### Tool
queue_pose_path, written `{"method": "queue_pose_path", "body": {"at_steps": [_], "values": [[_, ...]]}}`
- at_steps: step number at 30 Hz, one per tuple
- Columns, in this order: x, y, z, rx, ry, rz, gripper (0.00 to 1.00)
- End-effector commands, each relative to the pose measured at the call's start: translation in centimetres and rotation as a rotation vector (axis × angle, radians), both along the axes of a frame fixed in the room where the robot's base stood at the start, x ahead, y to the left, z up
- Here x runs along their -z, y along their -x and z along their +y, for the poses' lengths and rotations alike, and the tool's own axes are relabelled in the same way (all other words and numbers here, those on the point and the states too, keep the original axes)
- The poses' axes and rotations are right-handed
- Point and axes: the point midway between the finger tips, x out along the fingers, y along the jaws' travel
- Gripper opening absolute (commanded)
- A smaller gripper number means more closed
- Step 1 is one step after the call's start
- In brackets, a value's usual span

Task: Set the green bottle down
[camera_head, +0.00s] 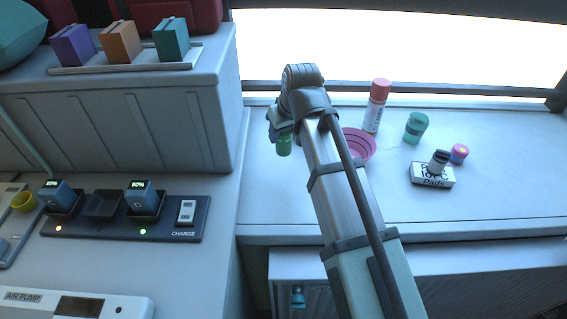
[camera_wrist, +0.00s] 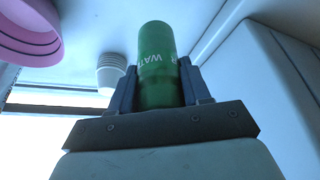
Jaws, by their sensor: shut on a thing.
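The green bottle (camera_wrist: 156,50) stands between the two jaws of my gripper (camera_wrist: 158,85) in the wrist view, which presses on both its sides. In the head view only a small green part of the bottle (camera_head: 284,147) shows below my gripper (camera_head: 279,130), over the left part of the white counter (camera_head: 290,208). My arm and wrist hide the rest. I cannot tell whether the bottle touches the counter.
A pink bowl (camera_head: 359,143) is close to the right of my gripper. A raised cabinet (camera_head: 130,115) bounds the left. The counter's front left is clear.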

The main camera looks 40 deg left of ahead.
Motion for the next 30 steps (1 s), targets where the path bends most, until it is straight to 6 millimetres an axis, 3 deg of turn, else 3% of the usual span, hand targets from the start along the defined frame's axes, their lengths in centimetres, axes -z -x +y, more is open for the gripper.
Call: {"method": "queue_pose_path", "body": {"at_steps": [9, 24, 30], "values": [[4.5, 0.0, -0.1, 0.000, 0.001, 0.000, 0.11], [8.6, 0.0, -0.1, 0.000, 0.001, 0.000, 0.11], [8.8, 0.0, 0.0, 0.000, 0.000, 0.000, 0.11]]}}
